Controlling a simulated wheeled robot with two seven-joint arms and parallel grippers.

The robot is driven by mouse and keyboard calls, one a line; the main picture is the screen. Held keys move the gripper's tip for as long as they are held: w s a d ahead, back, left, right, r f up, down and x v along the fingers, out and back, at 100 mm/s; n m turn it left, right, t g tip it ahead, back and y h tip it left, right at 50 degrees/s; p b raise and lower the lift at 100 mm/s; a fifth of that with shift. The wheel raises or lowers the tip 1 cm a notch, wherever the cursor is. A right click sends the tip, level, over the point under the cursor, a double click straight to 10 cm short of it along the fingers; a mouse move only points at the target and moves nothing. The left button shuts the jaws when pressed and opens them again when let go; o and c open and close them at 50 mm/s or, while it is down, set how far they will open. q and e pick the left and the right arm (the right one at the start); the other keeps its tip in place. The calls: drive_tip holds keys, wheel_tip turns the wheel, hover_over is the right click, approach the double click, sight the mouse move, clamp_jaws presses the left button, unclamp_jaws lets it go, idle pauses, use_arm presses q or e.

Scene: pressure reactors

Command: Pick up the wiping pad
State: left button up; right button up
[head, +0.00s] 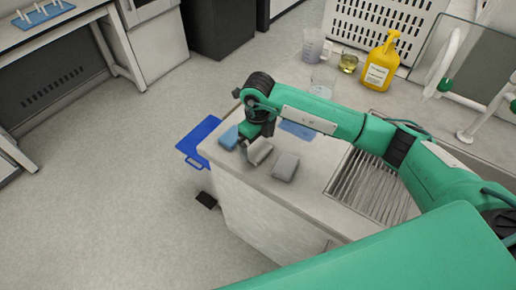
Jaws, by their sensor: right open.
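Several small pads lie on the corner of a pale counter (248,178). One is a blue block (229,138) at the left edge, and two are grey blocks, a nearer-left one (260,152) and one to its right (286,167). A flat blue piece (297,130) lies behind them, partly hidden by my arm. I cannot tell which is the wiping pad. My right gripper (249,143) points down between the blue block and the left grey block, open; its fingertips are small and partly hidden. My left gripper is not in view.
A ribbed metal drainer (370,187) lies right of the pads. A yellow bottle (381,65), a clear jug (314,46) and a small yellowish beaker (348,62) stand at the back. A blue bin (200,137) stands beyond the counter's left edge; open floor lies left.

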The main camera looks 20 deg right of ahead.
sight(259, 150)
wheel_tip(259, 150, down, 2)
drive_tip(key=shift+f, duration=0.4)
drive_tip(key=c, duration=1)
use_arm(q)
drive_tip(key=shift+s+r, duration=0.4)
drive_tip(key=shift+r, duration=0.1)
use_arm(e)
drive_tip(key=shift+r, duration=0.1)
